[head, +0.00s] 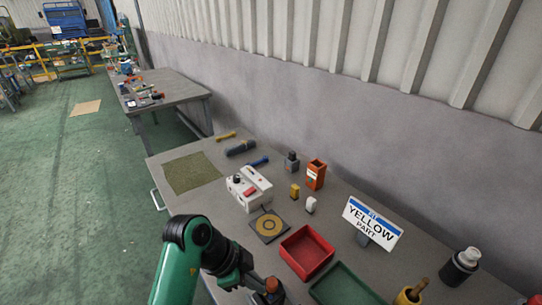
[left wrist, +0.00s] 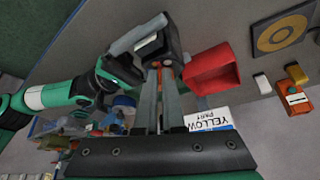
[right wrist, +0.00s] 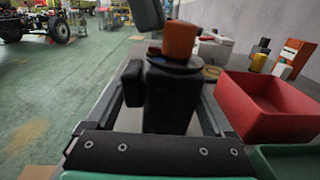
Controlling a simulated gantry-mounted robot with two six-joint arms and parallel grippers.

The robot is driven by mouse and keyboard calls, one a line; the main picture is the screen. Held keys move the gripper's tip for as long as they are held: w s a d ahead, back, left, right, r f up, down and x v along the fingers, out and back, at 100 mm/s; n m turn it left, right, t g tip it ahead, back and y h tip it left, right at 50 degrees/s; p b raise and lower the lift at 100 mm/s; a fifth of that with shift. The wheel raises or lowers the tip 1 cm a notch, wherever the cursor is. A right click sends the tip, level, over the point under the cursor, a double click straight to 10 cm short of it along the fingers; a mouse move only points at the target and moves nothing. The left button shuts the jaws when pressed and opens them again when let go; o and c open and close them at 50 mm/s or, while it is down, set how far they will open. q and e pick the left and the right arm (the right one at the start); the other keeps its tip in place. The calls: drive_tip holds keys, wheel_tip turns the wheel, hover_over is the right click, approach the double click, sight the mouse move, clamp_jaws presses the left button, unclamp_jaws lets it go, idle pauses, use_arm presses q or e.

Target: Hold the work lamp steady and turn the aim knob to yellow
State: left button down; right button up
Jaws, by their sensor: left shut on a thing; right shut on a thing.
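The work lamp is a dark body (right wrist: 172,95) with an orange knob (right wrist: 180,40) on top. My right gripper (right wrist: 165,110) is shut around the dark body, which looks upright. My left gripper (left wrist: 160,68) is shut on the orange knob, which shows only in small bits between its fingertips in the left wrist view. In the head view the knob (head: 272,285) is at the bottom edge beside my left gripper (head: 262,282), and the lamp body is mostly cut off. A sign (head: 373,222) reading "YELLOW PART" stands on the table. The knob's pointing direction cannot be told.
A red tray (head: 306,252) and a green tray (head: 345,288) lie near the lamp. A target plate (head: 269,226), white box (head: 249,190), small blocks and orange box (head: 316,174) stand behind. A dark can (head: 460,266) is at the right. An olive mat (head: 191,173) lies far left.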

use_arm(q)
drive_tip(key=shift+s, duration=0.1)
drive_tip(key=shift+a, duration=0.35)
wheel_tip(320, 180, up, 6)
idle(0.6)
drive_tip(key=f, duration=0.4)
drive_tip(key=w+f, duration=0.1)
drive_tip(key=f, duration=0.1)
drive_tip(key=shift+a, duration=0.1)
idle(0.5)
drive_tip(key=shift+d, duration=0.45)
idle(0.6)
drive_tip(key=shift+s+d, duration=0.15)
drive_tip(key=shift+s, duration=0.15)
idle(0.4)
